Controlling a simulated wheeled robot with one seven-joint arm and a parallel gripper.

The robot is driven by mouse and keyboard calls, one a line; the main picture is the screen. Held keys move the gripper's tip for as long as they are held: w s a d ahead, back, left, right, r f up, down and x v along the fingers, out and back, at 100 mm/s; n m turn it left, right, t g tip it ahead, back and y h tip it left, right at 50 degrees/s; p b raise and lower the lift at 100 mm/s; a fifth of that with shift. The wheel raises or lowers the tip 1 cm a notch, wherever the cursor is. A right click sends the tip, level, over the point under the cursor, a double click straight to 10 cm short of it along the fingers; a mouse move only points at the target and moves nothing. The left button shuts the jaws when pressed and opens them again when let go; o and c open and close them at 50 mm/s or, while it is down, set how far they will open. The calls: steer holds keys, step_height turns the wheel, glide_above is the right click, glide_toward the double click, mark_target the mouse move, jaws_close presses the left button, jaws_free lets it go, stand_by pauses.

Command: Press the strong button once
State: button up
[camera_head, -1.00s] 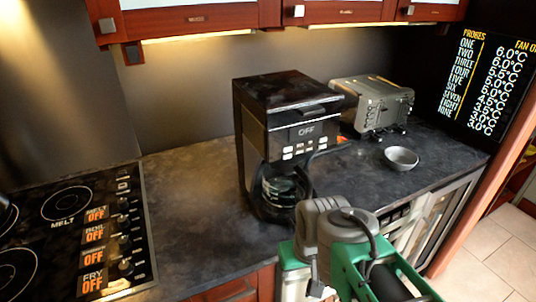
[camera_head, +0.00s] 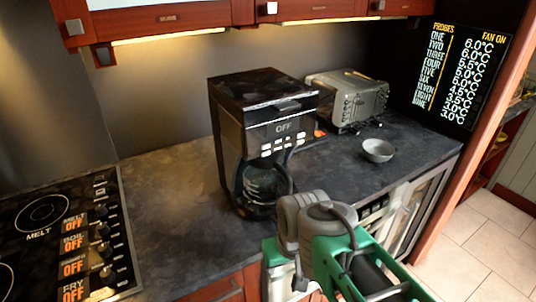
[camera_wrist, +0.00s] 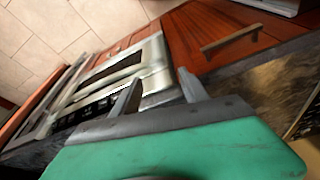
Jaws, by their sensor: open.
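A black coffee maker (camera_head: 250,95) stands upright on the dark counter in the head view. Its front panel has a display reading OFF (camera_head: 283,127) and small white buttons (camera_head: 279,145) below it. Their labels are too small to read, so I cannot tell which is the strong button. A glass carafe (camera_head: 262,183) sits under the panel. My arm shows in front of the counter, below and right of the coffee maker, apart from the buttons. My gripper (camera_wrist: 158,86) is open and empty in the wrist view, its two fingers spread over the cabinet fronts and floor. The coffee maker is not in the wrist view.
A grey toaster (camera_head: 350,98) and a small grey bowl (camera_head: 378,150) stand right of the coffee maker. A stovetop (camera_head: 70,235) with knobs is at left. Wooden cabinets (camera_head: 170,20) hang above. The counter between stove and coffee maker (camera_head: 170,190) is clear.

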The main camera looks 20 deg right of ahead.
jaws_close()
stand_by(0.3)
stand_by(1.0)
